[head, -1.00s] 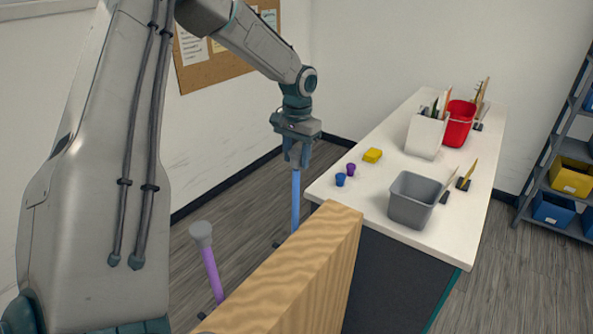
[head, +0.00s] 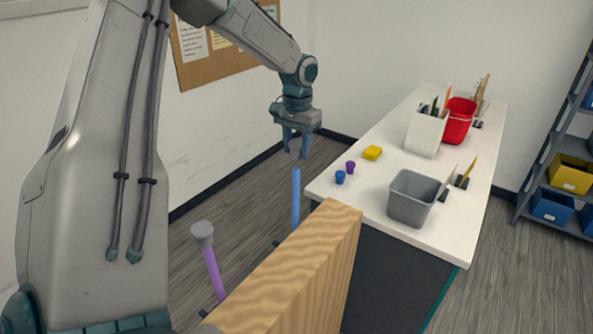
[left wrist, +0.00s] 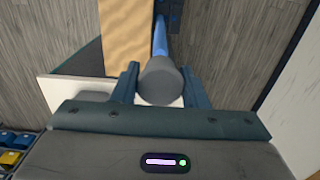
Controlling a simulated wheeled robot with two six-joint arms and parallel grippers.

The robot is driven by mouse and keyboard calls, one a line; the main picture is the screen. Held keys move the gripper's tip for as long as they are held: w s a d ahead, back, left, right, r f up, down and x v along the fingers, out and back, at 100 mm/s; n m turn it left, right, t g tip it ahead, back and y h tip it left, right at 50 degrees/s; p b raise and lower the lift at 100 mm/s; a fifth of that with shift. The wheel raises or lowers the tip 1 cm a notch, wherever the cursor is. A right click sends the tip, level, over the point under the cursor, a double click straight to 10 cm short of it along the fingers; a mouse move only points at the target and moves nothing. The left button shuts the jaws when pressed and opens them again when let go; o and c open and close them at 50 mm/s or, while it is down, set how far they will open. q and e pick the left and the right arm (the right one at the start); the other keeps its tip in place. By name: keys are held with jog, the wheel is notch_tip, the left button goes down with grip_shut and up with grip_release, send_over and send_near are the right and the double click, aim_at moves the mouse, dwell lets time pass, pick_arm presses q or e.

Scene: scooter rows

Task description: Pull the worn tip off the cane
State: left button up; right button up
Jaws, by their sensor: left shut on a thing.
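The blue cane (head: 295,200) stands upright beyond the wooden panel, its top bare in the head view. My left gripper (head: 297,148) is just above it, fingers pointing down, with a small gap between them and the cane. In the left wrist view, my left gripper (left wrist: 160,85) is shut on a round grey tip (left wrist: 160,80); the blue cane (left wrist: 160,38) shows behind it. In the head view the tip is not clearly visible between the fingers. A purple cane (head: 212,272) with its own grey tip (head: 202,233) stands nearer. My right gripper is not in view.
The white table (head: 330,192) holds a small blue cap (head: 340,177), a purple cap (head: 350,167), a yellow block (head: 372,153), an open grey bin (head: 408,205), a white holder (head: 424,135) and a red bucket (head: 459,128). A wooden panel (head: 285,275) stands close in front.

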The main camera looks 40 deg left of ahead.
aim_at(296, 142)
pick_arm(q)
jog(key=shift+r, duration=2)
jog(key=shift+s+f, duration=0.1)
jog(key=shift+f, duration=0.05)
